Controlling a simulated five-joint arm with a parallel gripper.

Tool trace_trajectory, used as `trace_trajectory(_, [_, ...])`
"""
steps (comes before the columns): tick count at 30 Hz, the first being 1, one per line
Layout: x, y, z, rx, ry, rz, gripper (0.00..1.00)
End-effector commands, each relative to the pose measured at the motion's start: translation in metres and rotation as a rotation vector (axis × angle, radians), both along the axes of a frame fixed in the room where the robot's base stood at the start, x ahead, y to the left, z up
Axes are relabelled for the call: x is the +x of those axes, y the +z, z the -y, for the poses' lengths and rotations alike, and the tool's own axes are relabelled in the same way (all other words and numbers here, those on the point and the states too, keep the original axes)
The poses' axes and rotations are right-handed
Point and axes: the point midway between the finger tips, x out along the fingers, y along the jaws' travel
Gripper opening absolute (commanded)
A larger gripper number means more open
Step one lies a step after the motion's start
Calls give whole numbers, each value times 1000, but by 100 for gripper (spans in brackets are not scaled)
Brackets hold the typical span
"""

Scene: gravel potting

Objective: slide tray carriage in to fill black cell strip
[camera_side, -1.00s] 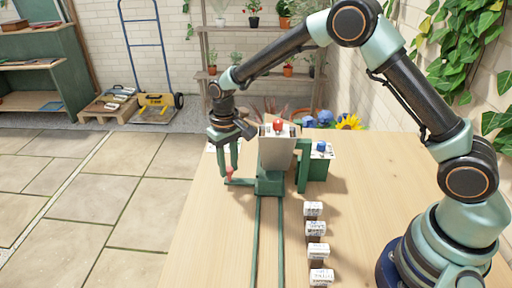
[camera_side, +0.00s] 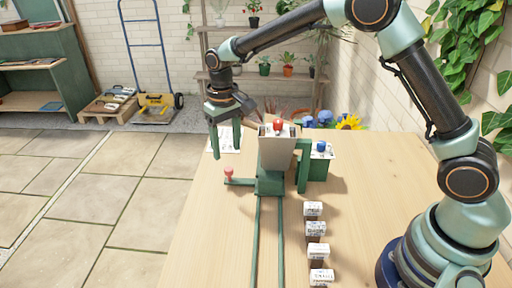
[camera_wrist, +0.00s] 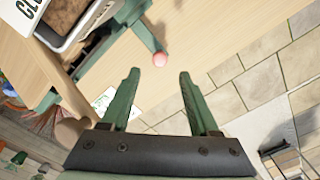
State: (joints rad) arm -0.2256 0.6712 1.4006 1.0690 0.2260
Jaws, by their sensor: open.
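My gripper (camera_side: 226,151) is open and empty above the left side of the bench. Below it, a round red-pink knob (camera_side: 229,173) stands on the end of a green side arm (camera_side: 242,182). The arm joins a green block (camera_side: 270,183) at the back end of two green rails, seemingly the tray carriage. In the wrist view the knob (camera_wrist: 160,59) shows just beyond and between my two open fingertips (camera_wrist: 159,74), apart from them. A pale hopper (camera_side: 277,152) with a red cap stands over the block. I cannot make out a black cell strip.
The rails (camera_side: 257,240) run toward the front of the wooden bench. Several small white-labelled blocks (camera_side: 316,228) stand in a row right of them. A green box (camera_side: 319,168) with a blue knob (camera_side: 321,146) stands right of the hopper. The bench left of the rails is clear.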

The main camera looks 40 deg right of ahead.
Motion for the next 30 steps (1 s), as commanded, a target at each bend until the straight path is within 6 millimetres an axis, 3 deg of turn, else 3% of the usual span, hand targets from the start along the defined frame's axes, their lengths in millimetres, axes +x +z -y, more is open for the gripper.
trace_trajectory(3, [1,25,0,1,0,5,62])
trace_trajectory(9, [0,50,0,0,-1,2,62])
trace_trajectory(24, [-1,59,1,1,-1,3,62])
trace_trajectory(30, [-15,87,16,11,-2,56,62])
